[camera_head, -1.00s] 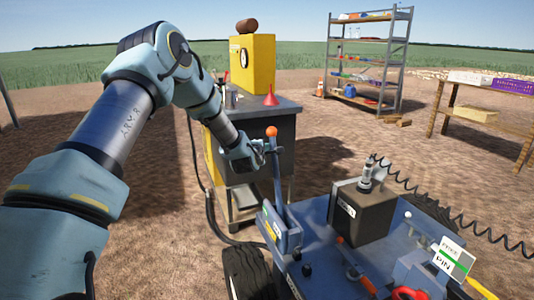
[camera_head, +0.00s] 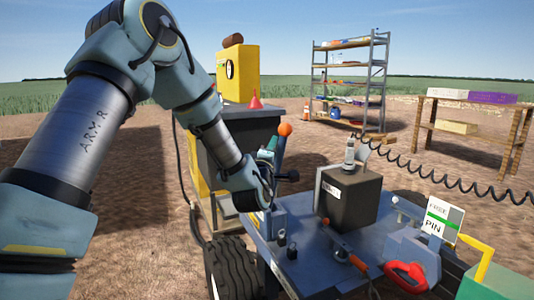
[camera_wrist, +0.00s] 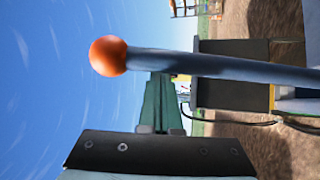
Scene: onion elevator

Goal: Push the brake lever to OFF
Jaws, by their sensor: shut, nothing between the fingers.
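The brake lever has an orange ball knob (camera_head: 285,129) on a blue-grey shaft that leans slightly right in the head view. Its lower part is hidden behind my wrist, above a blue base box (camera_head: 266,222) on the cart. In the wrist view the knob (camera_wrist: 108,56) and shaft (camera_wrist: 215,66) cross the upper half sideways. My gripper (camera_head: 271,145) is shut and empty, its teal fingers just left of the shaft. In the wrist view my gripper fingers (camera_wrist: 157,85) reach up to the shaft, which covers their tips. I cannot tell whether they touch.
A black box (camera_head: 348,200) stands on the blue cart top right of the lever, with a coiled cable. A yellow machine (camera_head: 238,75) stands behind on a dark stand.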

